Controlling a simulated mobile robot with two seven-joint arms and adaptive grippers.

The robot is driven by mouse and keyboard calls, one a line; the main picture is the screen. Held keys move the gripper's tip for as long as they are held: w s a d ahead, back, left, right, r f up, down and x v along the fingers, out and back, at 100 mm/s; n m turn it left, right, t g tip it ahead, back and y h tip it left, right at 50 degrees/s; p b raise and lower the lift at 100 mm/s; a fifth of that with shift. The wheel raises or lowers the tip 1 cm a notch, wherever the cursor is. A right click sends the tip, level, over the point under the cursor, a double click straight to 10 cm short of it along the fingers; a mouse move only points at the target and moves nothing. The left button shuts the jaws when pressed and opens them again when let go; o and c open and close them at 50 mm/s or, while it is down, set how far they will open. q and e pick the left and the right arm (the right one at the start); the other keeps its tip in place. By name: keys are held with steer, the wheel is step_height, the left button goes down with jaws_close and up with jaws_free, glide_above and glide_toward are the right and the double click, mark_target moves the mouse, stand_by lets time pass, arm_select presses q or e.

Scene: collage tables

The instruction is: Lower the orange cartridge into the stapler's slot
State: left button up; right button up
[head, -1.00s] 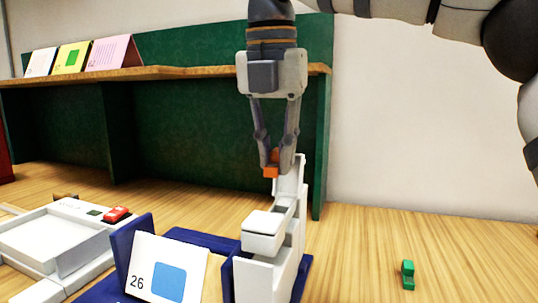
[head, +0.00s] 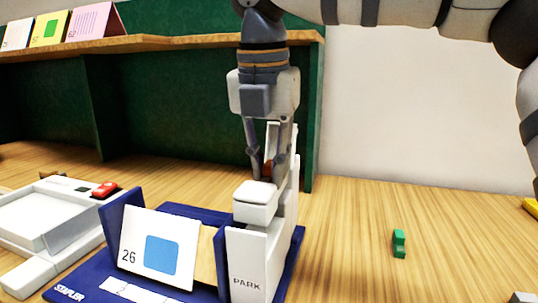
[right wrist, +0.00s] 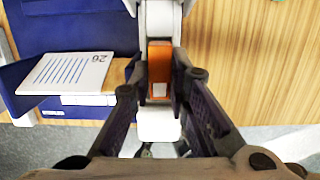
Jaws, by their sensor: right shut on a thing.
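The white stapler (head: 246,247), marked PARK, stands at the right end of a blue base (head: 82,280) marked STAPLER. My right gripper (head: 265,172) points down behind the stapler's front white block, beside its tall rear part. It is shut on the orange cartridge (head: 267,168), which is mostly hidden in the head view. In the right wrist view, the cartridge (right wrist: 160,60) lies between the fingers, in line with the stapler's white parts (right wrist: 158,122). I cannot tell how deep it sits or whether it touches the slot. My left gripper is out of view.
A card marked 26 (head: 162,256) leans on the base beside the stapler. A white device with a red button (head: 104,190) stands at left. A green block (head: 399,244) lies on the table at right, with clear wood around it. A green shelf (head: 200,110) stands behind.

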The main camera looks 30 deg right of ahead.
steer(key=shift+f, duration=0.15)
steer(key=o, duration=0.9)
steer(key=shift+o, duration=0.2)
step_height(320, 180, up, 12)
steer(key=s+a, duration=0.1)
steer(key=shift+a, duration=0.15)
steer(key=shift+s+f, duration=0.1)
steer(key=shift+f, duration=0.05)
